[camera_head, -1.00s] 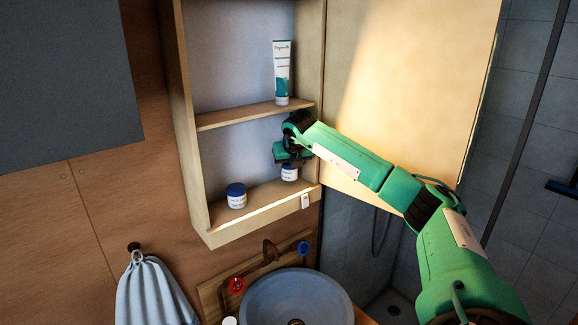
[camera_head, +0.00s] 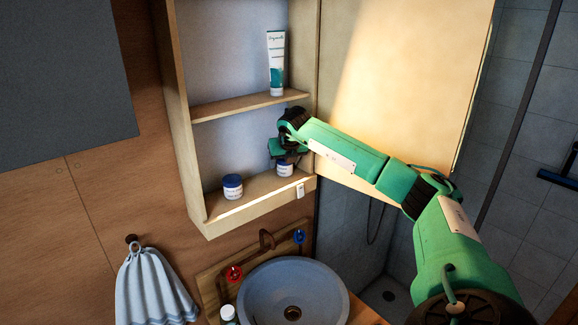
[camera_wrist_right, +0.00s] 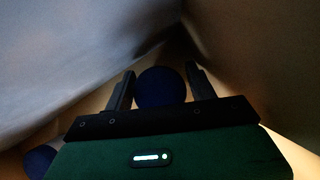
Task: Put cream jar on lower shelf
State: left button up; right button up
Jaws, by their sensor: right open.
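A small white cream jar with a blue lid (camera_head: 284,170) stands on the lower shelf (camera_head: 252,199) of the wall cabinet, toward its right end. My right gripper (camera_head: 287,158) is directly above and around its top, partly hiding the lid. In the right wrist view, the dark blue round lid (camera_wrist_right: 160,88) lies between the two spread fingers, with a small gap visible on the right side. My right gripper is open. A second matching jar (camera_head: 232,187) stands to the left on the same shelf. My left gripper is not in view.
A white and teal tube (camera_head: 276,64) stands on the upper shelf (camera_head: 250,106), above my right gripper. The cabinet's open door (camera_head: 400,80) is behind my right arm. Below are a round basin (camera_head: 293,290) and a tap. A towel (camera_head: 150,285) hangs at lower left.

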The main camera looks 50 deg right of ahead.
jog(key=b+v, duration=0.1)
jog(key=v, duration=0.1)
jog(key=shift+s+a+r+b, duration=0.1)
jog(key=shift+s+r+b, duration=0.1)
jog(key=shift+b, duration=0.1)
jog(key=s+a+b, duration=0.6)
jog(key=s, duration=0.4)
jog(key=shift+s+r, duration=0.2)
jog(key=shift+s, duration=0.05)
